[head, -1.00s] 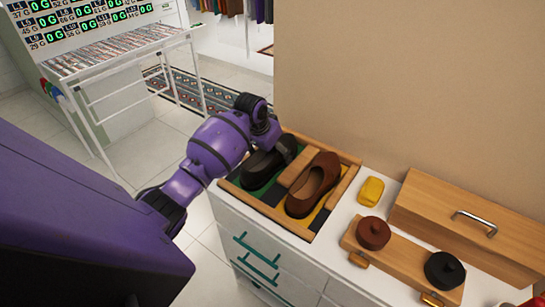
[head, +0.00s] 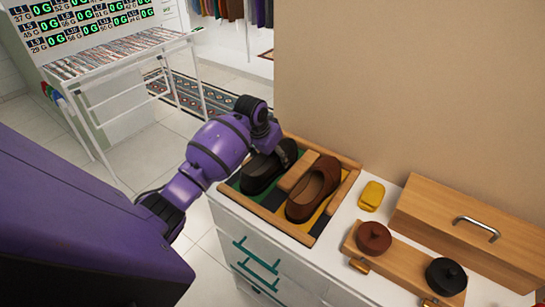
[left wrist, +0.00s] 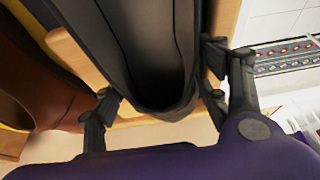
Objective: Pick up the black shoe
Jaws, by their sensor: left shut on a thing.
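The black shoe (head: 260,174) stands in the left, green part of a wood-framed tray (head: 309,238) on the white cabinet. My left gripper (head: 284,150) reaches over the far end of the shoe. In the left wrist view, the two fingers of my left gripper (left wrist: 162,98) close on both sides of the black shoe (left wrist: 172,108), so it is shut on the shoe. In the head view the shoe appears still in the tray; its underside is hidden. My right gripper is not in view.
A brown shoe (head: 314,189) stands close beside the black one, in the yellow part; it also shows in the left wrist view (left wrist: 38,80). To the right are a yellow object (head: 371,195), two round lidded things and a wooden box (head: 470,225). A wall rises behind.

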